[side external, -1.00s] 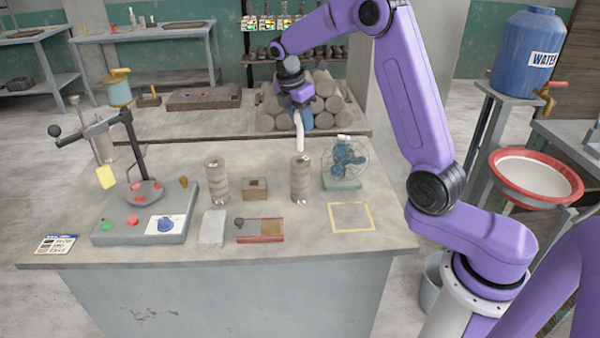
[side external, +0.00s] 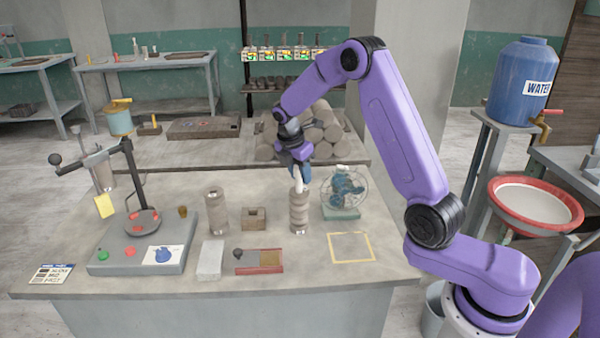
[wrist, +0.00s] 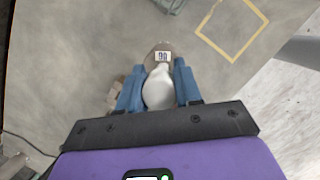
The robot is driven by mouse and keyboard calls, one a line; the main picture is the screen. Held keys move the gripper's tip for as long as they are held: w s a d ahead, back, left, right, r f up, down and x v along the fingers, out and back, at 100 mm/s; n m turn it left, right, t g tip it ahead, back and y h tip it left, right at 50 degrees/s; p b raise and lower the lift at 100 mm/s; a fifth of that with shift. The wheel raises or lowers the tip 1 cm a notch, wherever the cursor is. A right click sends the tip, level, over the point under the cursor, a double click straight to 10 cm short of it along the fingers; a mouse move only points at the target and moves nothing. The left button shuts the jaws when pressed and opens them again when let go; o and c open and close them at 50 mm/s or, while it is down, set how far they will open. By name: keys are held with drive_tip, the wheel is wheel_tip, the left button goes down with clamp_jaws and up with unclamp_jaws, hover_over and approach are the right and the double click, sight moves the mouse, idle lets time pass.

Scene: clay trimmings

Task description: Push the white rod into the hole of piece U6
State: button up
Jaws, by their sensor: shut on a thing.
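My gripper (side external: 300,180) is shut on the white rod (side external: 299,184). It holds the rod roughly upright over the ribbed grey-brown clay column (side external: 299,214) right of the table's middle. The rod's lower end is at the column's top; I cannot tell how deep it sits in the hole. In the wrist view the rod (wrist: 158,92) is between the blue fingers (wrist: 158,95), and its head hides the hole. Beyond it, a label on the piece (wrist: 163,57) appears upside down and seems to read U6.
A caged blue fan (side external: 344,190) stands close right of the column. A small block (side external: 254,218) and a second ribbed column (side external: 216,213) stand to the left. A yellow taped square (side external: 351,247) is empty at front right. Stacked clay cylinders (side external: 325,132) are behind.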

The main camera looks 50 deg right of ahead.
drive_tip(key=shift+f, duration=0.1)
drive_tip(key=o, duration=1)
drive_tip(key=shift+o, duration=0.2)
drive_tip(key=v, duration=1.2)
drive_tip(key=s+a+m+y, duration=0.2)
drive_tip(key=s+a, duration=1.2)
drive_tip(key=s+d+f+m, duration=0.1)
drive_tip(key=s+f, duration=0.1)
drive_tip(key=s, duration=0.9)
drive_tip(key=s+f+m+y, duration=0.1)
drive_tip(key=s+f+m, duration=0.1)
drive_tip(key=s, duration=0.9)
drive_tip(key=shift+s+d+f+y, duration=0.15)
drive_tip(key=shift+s+d+y, duration=0.15)
drive_tip(key=shift+s+d, duration=0.1)
